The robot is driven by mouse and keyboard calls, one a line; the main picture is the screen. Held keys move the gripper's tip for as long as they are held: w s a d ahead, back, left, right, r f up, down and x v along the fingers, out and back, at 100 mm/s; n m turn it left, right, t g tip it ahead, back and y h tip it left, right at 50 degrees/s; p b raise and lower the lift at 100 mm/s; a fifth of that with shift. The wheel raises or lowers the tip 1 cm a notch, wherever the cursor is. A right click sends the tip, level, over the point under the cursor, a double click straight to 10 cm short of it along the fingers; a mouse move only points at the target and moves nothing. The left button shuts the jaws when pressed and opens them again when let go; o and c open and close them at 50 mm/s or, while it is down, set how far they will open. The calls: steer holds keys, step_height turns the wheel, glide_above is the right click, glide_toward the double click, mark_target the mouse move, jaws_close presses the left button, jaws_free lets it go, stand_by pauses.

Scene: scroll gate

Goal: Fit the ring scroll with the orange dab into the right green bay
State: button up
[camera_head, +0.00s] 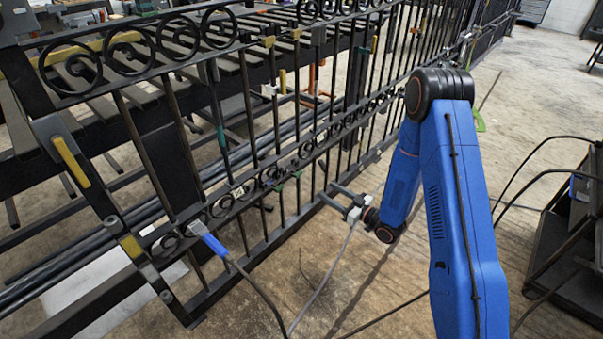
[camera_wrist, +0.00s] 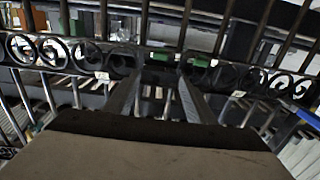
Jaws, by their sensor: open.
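My gripper (camera_head: 334,195) is open in the head view, its two fingers reaching towards the lower scroll band of the gate (camera_head: 330,135). In the wrist view my gripper (camera_wrist: 158,88) points at the same band, fingers spread. A dark part shows between the tips; I cannot tell whether it is a scroll or the rail. Two green marks, a left one (camera_wrist: 160,56) and a right one (camera_wrist: 199,62), sit on the band just beyond the tips. Green marks (camera_head: 272,184) also show faintly in the head view. I cannot make out an orange dab on any ring scroll.
Ring scrolls (camera_wrist: 56,52) line the band, with small white tags (camera_wrist: 102,75) on it. Cables lie on the concrete floor. A dark cart (camera_head: 560,245) stands at right. Floor before the gate is mostly clear.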

mark_target(300, 174)
steer(key=x, duration=1.7)
steer(key=shift+w+a+r, duration=0.1)
steer(key=shift+w, duration=0.05)
